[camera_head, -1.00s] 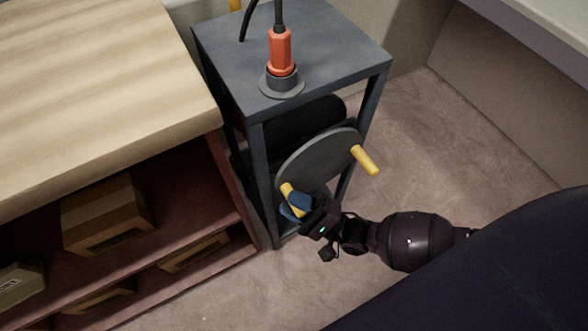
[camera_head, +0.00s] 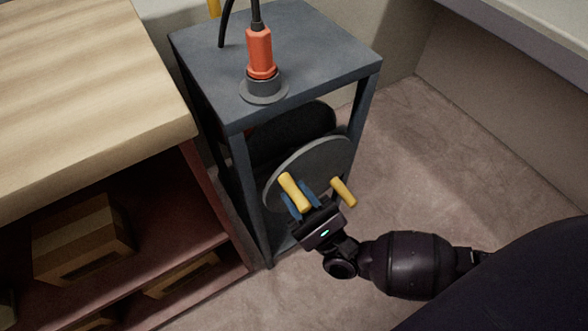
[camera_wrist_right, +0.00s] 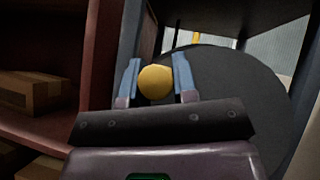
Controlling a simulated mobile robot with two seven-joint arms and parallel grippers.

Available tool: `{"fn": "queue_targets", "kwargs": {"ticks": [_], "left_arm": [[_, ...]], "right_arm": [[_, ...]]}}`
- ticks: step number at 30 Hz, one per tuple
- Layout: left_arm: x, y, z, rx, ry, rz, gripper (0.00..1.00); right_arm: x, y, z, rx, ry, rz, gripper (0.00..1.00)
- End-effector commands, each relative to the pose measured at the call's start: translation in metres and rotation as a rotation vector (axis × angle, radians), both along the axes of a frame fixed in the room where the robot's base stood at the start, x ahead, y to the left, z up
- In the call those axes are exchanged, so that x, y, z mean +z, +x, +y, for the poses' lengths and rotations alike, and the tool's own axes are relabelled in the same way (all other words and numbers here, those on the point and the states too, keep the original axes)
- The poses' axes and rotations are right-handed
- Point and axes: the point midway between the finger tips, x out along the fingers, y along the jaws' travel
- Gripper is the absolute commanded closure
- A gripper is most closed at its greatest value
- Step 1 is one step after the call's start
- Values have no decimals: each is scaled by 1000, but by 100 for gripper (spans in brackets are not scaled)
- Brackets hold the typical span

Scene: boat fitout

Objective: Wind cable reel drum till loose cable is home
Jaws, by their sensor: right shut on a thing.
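The cable reel stands inside a dark grey frame (camera_head: 365,95). Its grey round end plate (camera_head: 325,165) faces me and carries two yellow handles. My right gripper (camera_head: 301,199) is shut on the left yellow handle (camera_head: 292,188), with a blue finger on each side. The wrist view shows this handle's round end (camera_wrist_right: 155,82) between the fingers. The other yellow handle (camera_head: 343,192) is free, to the right. The dark drum (camera_head: 300,135) is partly hidden behind the plate. A black cable (camera_head: 226,22) shows above the frame top. My left gripper is out of view.
An orange plug (camera_head: 260,53) stands in a grey round fitting on the frame top. A wooden-topped bench (camera_head: 90,80) with shelved boxes (camera_head: 80,240) stands close on the left. Carpeted floor (camera_head: 420,160) is clear to the right.

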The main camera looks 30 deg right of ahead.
Motion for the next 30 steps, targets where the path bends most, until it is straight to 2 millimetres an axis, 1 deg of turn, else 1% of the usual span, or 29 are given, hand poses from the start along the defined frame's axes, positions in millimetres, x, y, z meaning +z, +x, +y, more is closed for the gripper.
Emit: {"fn": "queue_targets", "kwargs": {"ticks": [1, 9, 21, 22, 24, 27, 30], "left_arm": [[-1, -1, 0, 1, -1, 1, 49], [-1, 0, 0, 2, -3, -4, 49], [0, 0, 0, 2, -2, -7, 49], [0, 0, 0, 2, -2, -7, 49], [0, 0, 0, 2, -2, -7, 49], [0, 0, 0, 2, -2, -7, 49], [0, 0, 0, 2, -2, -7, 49]], "right_arm": [[-3, -2, -3, -7, -5, 9, 100], [1, -5, -3, -6, -6, 8, 100], [3, -5, -2, -5, -6, 7, 100], [3, -5, -2, -5, -6, 6, 73], [3, -5, -2, -4, -5, 6, 62], [4, -5, -1, -3, -4, 4, 49], [4, -5, -1, -2, -4, 3, 49]]}}
